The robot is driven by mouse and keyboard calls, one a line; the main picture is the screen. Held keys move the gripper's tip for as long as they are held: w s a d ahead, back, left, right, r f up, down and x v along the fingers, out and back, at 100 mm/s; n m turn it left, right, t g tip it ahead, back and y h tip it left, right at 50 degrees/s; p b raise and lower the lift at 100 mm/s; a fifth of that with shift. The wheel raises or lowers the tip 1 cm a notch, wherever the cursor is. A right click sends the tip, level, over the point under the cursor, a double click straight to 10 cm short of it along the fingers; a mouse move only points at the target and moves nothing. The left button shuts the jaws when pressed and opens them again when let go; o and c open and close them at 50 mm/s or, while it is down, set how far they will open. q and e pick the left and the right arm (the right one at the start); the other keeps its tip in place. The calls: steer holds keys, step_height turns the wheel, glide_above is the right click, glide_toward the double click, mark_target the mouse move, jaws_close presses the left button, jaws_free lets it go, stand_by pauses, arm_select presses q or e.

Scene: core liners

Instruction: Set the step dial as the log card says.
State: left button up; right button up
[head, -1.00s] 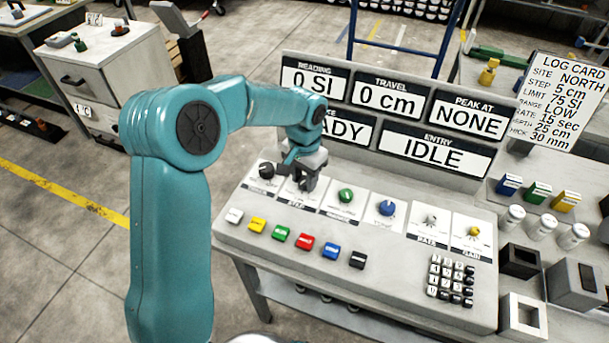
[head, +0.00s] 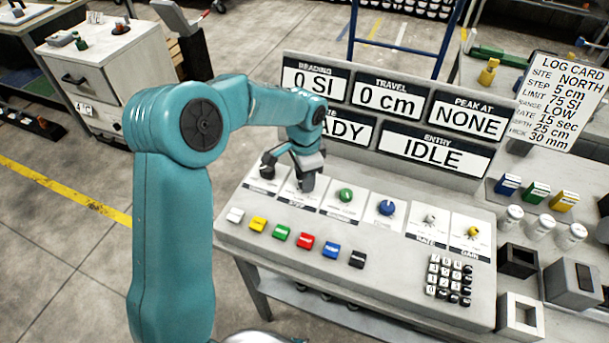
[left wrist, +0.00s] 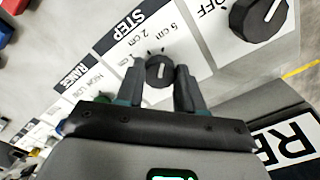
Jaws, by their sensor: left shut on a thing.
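The log card (head: 562,100) at the right of the head view reads STEP 5 cm. My left gripper (head: 307,186) is down on the panel at the STEP plate, which is second from the left. In the left wrist view, my left gripper (left wrist: 160,78) is shut on the small black step dial (left wrist: 160,70), one finger on each side. The dial has a white pointer line; which mark it meets is hard to tell. The STEP plate (left wrist: 125,40) carries 5 cm, 2 cm and 1 cm labels. The gripper hides the dial in the head view. My right gripper is not in view.
A larger black OFF knob (left wrist: 258,18) sits beside the step dial. A green knob (head: 345,195) and a blue knob (head: 386,207) stand to its right. Several coloured buttons line the front, with a keypad (head: 450,278) at right. The display board (head: 385,115) rises behind.

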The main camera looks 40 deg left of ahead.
arm_select(q)
steer(key=o, duration=1)
steer(key=shift+o, duration=0.2)
step_height(320, 180, up, 16)
steer(key=shift+r+p, duration=0.15)
steer(key=shift+p, duration=0.15)
